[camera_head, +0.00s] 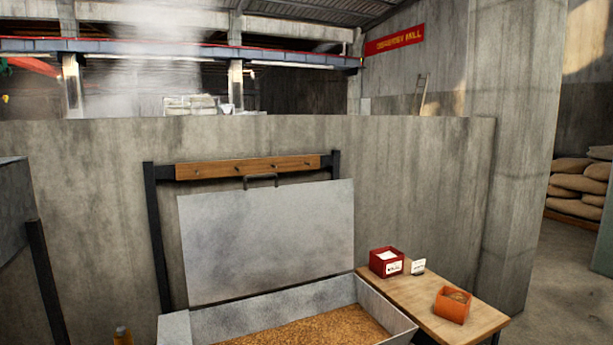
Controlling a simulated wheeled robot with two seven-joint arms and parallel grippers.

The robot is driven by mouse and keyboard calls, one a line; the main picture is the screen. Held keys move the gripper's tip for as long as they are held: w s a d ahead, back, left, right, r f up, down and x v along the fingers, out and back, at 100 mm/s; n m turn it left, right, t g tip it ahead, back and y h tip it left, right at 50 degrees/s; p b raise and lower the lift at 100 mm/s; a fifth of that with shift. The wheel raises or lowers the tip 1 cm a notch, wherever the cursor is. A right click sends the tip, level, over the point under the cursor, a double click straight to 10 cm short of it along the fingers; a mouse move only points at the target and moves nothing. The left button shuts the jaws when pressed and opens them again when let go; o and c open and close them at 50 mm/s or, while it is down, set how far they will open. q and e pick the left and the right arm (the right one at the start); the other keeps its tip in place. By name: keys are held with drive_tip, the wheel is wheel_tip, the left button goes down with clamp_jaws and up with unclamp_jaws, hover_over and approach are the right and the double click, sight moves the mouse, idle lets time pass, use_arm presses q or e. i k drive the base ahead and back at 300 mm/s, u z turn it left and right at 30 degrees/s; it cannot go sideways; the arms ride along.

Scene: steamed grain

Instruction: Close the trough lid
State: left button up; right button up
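The trough (388,306) is a grey metal box at the bottom middle, holding brown grain (318,331). Its lid (268,238) is a flat grey metal panel that stands raised, nearly upright, behind the trough. A dark handle (261,178) sits on the lid's top edge. Neither of my grippers shows in the head view. The trough's near side is cut off by the bottom of the picture.
A wooden side table (418,300) to the right bears a red box (386,262), a small white card (418,267) and an orange container (453,305). A wooden peg rail (247,167) on dark posts stands behind the lid, before a concrete wall (420,190).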

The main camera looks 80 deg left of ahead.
sight(236, 243)
drive_tip(key=i, duration=1)
drive_tip(key=u, duration=2.3)
